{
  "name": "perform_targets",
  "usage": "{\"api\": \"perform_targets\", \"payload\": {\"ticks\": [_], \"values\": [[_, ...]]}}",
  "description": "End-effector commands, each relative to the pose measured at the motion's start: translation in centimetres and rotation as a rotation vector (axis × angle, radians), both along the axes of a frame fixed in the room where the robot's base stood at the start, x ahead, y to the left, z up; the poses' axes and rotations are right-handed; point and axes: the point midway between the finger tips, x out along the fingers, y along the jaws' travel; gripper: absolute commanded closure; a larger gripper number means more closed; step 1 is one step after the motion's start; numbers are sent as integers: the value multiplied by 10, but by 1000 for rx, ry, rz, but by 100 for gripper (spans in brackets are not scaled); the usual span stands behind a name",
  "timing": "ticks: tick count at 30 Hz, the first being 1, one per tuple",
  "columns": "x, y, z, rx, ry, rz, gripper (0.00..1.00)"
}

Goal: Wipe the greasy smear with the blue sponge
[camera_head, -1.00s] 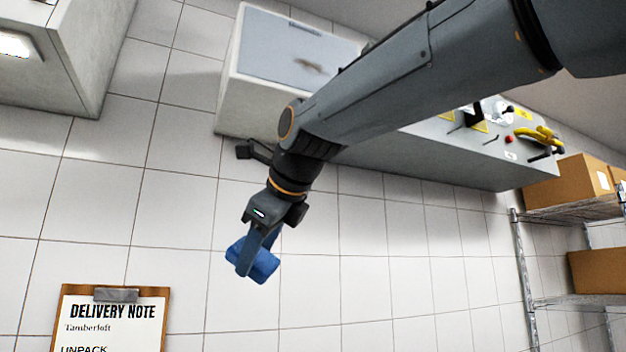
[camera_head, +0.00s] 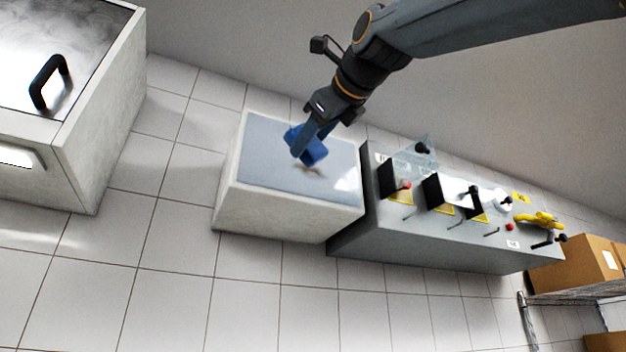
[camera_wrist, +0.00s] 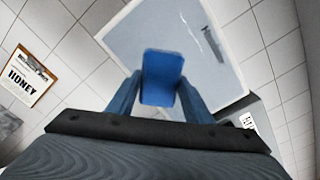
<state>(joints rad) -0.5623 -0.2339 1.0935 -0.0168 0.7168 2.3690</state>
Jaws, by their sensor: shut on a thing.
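My gripper (camera_head: 314,138) is shut on the blue sponge (camera_head: 306,146), which shows between the two fingers in the wrist view (camera_wrist: 161,78). In the head view the sponge appears over the grey top (camera_head: 262,150) of a white block-shaped counter. A brownish smear (camera_head: 313,169) shows on that top just below the sponge in the picture. In the wrist view the smear is a dark streak (camera_wrist: 212,44) right of the sponge and beyond it. I cannot tell whether the sponge touches the top; in the wrist view it looks apart from the smear.
A grey panel unit (camera_head: 440,245) with switches, levers and a yellow handle adjoins the counter on the right. A cabinet with a black handle (camera_head: 50,80) stands at left. Cardboard boxes (camera_head: 588,262) sit on a rack at far right. Tiled floor lies in front.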

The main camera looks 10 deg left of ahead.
Motion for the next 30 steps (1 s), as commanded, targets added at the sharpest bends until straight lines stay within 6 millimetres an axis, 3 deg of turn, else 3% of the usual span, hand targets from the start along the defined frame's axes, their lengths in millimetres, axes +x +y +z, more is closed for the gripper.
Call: {"api": "perform_targets", "payload": {"ticks": [5, 18, 30], "values": [[1, 0, 7, 3, -5, -2, 72], [35, 21, 7, 3, -4, -2, 72], [48, 29, 6, 3, -5, -2, 72]]}}
